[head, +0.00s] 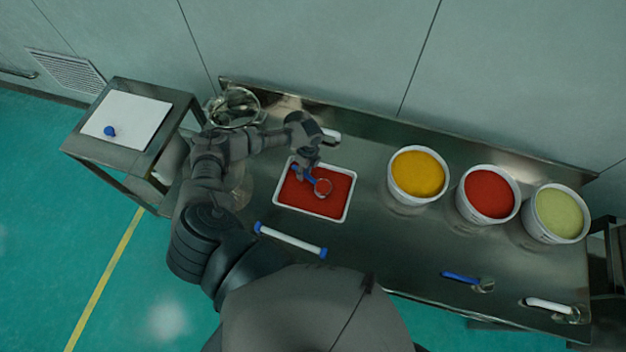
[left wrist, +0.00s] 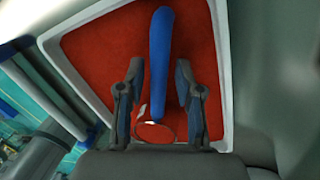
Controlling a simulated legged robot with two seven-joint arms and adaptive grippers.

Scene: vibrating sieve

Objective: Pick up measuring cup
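A measuring cup with a blue handle (left wrist: 161,45) and a small round bowl (head: 323,187) lies in a white tray (head: 317,217) of red material. My left gripper (head: 304,172) is over the tray at the cup's handle. In the left wrist view the fingers of the left gripper (left wrist: 158,72) are apart, one on each side of the handle, with gaps visible between. The cup's bowl is near the finger bases in that view, partly hidden. I cannot tell how high the fingers are above the handle. My right gripper is not in view.
Buckets of yellow (head: 418,173), red (head: 489,193) and pale green (head: 559,214) material stand to the right. A white bar with blue ends (head: 290,240) lies in front of the tray. A blue-handled scoop (head: 460,277) and white-handled scoop (head: 548,304) lie front right. A metal pot (head: 235,106) stands back left.

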